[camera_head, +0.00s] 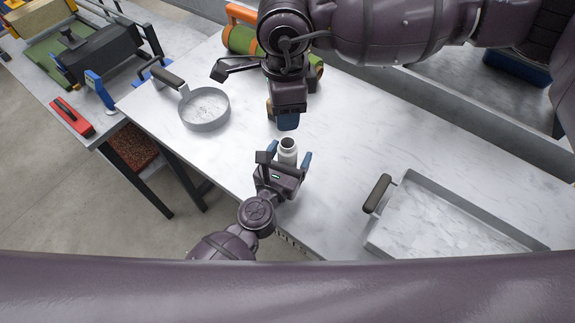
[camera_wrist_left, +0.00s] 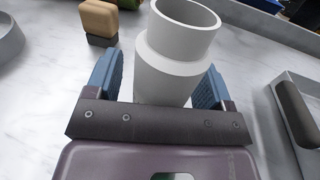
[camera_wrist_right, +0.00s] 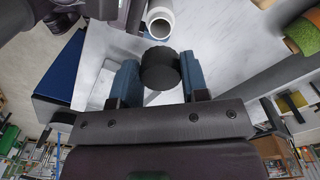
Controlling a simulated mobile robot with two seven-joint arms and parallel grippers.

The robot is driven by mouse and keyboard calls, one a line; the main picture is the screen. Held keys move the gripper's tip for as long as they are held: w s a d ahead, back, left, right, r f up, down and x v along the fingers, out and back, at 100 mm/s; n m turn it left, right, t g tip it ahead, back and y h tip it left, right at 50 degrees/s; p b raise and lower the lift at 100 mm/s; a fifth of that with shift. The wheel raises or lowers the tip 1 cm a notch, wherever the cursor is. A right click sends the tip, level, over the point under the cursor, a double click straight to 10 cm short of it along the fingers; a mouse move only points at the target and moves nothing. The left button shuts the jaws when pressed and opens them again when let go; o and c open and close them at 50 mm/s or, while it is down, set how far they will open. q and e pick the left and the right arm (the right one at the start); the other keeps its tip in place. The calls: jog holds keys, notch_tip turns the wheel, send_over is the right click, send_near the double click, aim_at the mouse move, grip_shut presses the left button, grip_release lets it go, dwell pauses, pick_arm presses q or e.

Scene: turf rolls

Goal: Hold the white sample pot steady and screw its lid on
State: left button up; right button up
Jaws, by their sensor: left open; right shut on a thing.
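The white sample pot (camera_head: 288,152) stands upright on the pale worktop, its open mouth facing up with no lid on it. My left gripper (camera_head: 286,160) is open, with one blue finger on each side of the pot. The pot (camera_wrist_left: 172,60) stands between these fingers in the left wrist view. My right gripper (camera_head: 288,124) is above and just behind the pot in the head view. In the right wrist view it is shut on the round black lid (camera_wrist_right: 160,68). The lid is apart from the pot (camera_wrist_right: 159,22). In the head view the right gripper hides the lid.
A round grey pan (camera_head: 205,108) lies at the left of the worktop. A rectangular grey tray (camera_head: 440,215) with a dark handle lies at the right. A tan-topped block (camera_wrist_left: 98,17) stands behind the pot. Green and orange rolls (camera_head: 240,40) lie at the back.

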pick_arm(q)
jog(key=c, duration=1.3)
jog(key=shift+c, duration=0.3)
pick_arm(e)
send_over(286, 147)
jog(key=shift+f, duration=2.5)
jog(key=shift+f, duration=0.1)
jog(key=shift+f, duration=0.8)
pick_arm(q)
grip_shut()
pick_arm(e)
jog(key=shift+f, duration=0.55)
